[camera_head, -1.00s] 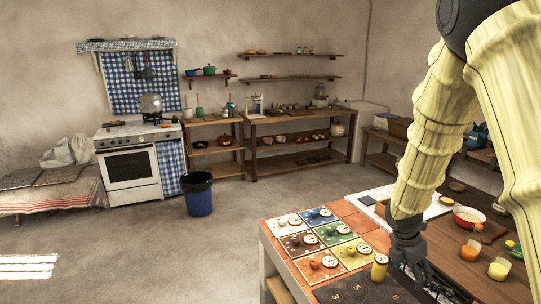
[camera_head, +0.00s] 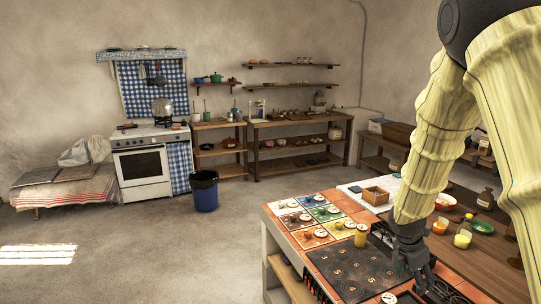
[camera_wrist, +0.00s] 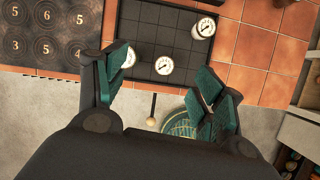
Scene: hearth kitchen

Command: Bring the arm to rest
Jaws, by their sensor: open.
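My gripper (camera_head: 424,284) hangs at the end of my arm at the lower right of the head view, near the counter's front side. In the wrist view my gripper (camera_wrist: 160,72) has its green-padded fingers spread apart with nothing held between them. Below it are the edge of a dark gridded tray (camera_wrist: 160,28) and a white dial (camera_wrist: 165,65). Another dial (camera_wrist: 205,27) stands at the tray's right side, and one is partly hidden by the left finger. The gripper's height above the tray is hard to tell.
The tiled counter (camera_head: 335,255) carries coloured dial cards, a yellow can (camera_head: 361,235) and a dark numbered board (camera_head: 350,272). Open floor (camera_head: 150,240) lies to the left.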

